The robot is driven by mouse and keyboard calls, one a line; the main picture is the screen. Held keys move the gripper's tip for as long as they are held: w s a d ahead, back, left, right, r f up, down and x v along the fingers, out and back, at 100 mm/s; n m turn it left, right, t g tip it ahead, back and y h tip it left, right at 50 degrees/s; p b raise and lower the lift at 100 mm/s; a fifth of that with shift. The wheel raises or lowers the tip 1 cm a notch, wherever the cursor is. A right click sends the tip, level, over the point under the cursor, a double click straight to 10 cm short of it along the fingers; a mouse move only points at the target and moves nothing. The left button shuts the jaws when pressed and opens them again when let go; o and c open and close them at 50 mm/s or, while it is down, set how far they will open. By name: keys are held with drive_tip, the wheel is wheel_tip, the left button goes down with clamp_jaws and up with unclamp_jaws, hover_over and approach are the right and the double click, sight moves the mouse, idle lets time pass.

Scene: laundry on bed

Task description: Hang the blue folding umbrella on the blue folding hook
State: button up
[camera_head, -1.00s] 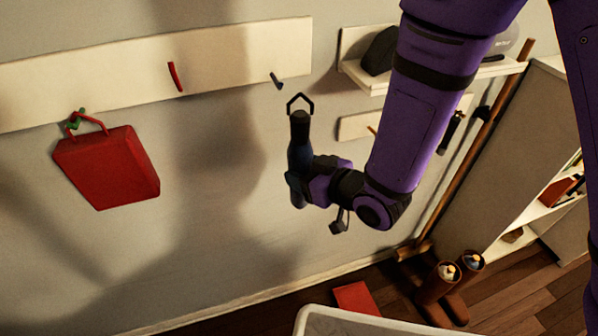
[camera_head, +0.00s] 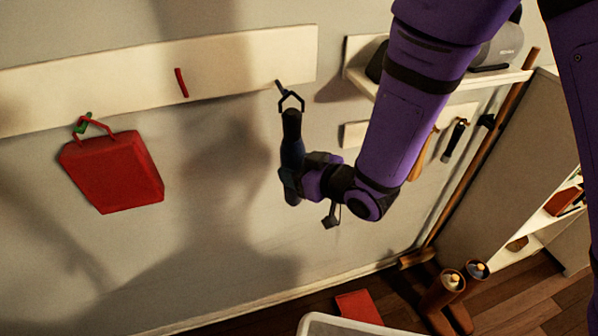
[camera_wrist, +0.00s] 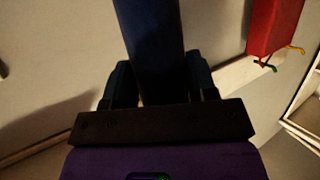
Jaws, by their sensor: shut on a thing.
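The blue folding umbrella (camera_head: 292,150) is dark blue and upright, with a black angular loop at its top. My gripper (camera_head: 290,184) is shut on its lower part; the wrist view shows the umbrella (camera_wrist: 155,45) between the two fingers (camera_wrist: 160,85). The blue folding hook (camera_head: 279,84) is a small dark peg on the white wall board, near its right end. The umbrella's loop (camera_head: 291,100) overlaps the hook's lower end in the head view. I cannot tell whether the loop is around the hook or only in front of it.
A red bag (camera_head: 112,172) hangs from a green hook (camera_head: 85,122) at the left. A red hook (camera_head: 181,83) is on the same board (camera_head: 230,65), between them. A shelf (camera_head: 500,77) stands out from the wall at the right, behind my arm.

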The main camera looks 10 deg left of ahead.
drive_tip(key=w+a+f, duration=0.1)
drive_tip(key=w+a, duration=0.3)
drive_tip(key=w, duration=0.2)
drive_tip(key=shift+w+f, duration=0.2)
idle(0.9)
idle(0.5)
drive_tip(key=o, duration=1.2)
drive_tip(key=shift+c, duration=0.2)
drive_tip(key=shift+f, duration=0.1)
drive_tip(key=shift+d, duration=0.1)
